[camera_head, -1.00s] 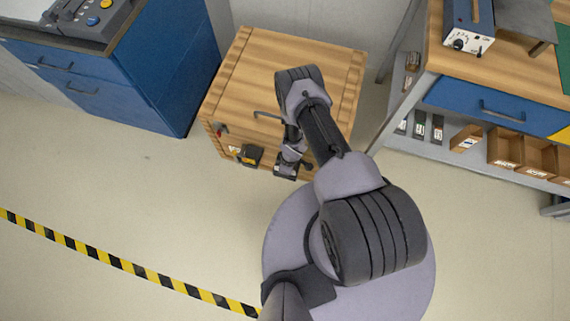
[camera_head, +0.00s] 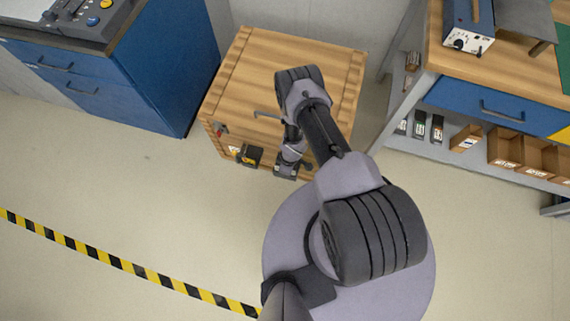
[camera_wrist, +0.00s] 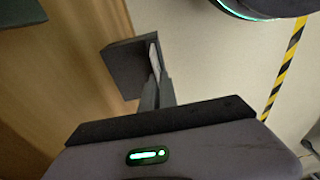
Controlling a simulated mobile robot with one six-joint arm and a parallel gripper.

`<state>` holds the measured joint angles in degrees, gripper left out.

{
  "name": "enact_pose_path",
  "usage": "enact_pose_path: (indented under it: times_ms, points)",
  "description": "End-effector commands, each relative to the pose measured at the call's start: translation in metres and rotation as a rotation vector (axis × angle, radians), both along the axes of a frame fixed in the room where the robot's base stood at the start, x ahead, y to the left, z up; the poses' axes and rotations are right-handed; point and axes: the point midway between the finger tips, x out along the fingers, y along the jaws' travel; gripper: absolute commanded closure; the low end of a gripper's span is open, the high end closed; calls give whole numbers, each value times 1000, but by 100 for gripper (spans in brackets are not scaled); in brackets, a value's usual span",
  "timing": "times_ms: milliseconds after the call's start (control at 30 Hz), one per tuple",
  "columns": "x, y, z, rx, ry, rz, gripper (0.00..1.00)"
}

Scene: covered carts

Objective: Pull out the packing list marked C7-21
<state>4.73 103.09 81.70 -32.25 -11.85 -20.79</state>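A wooden crate (camera_head: 290,70) stands on the floor in the head view. My gripper (camera_head: 286,169) is low at its near face, with the fingertips mostly hidden. In the wrist view, wood (camera_wrist: 65,75) fills the left side. A dark block (camera_wrist: 124,68) stands out from it beside a dark finger of my gripper (camera_wrist: 160,88). A thin pale strip (camera_wrist: 154,56) shows between the block and the finger; I cannot tell if it is paper or if it is gripped. No marking C7-21 is readable.
A yellow-and-black item (camera_head: 250,155) is on the crate's near face. A blue cabinet (camera_head: 150,60) stands left and a workbench (camera_head: 500,70) right. Yellow-black tape (camera_head: 120,263) crosses the floor, which is otherwise clear at left.

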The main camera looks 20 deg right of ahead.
Motion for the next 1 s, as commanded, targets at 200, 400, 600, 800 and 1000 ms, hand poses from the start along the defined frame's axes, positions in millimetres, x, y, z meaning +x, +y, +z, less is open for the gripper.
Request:
enact_pose_path:
  times_ms: [200, 400, 600, 800, 1000]
  points:
    - [0, 0, 0, 0, 0, 0, 100]
    - [0, 0, 0, 0, 0, 0, 100]
    - [0, 0, 2, 0, 0, 0, 100]
    - [0, 0, 11, 0, 0, -1, 100]
    - [0, 0, 19, 0, 0, -1, 100]
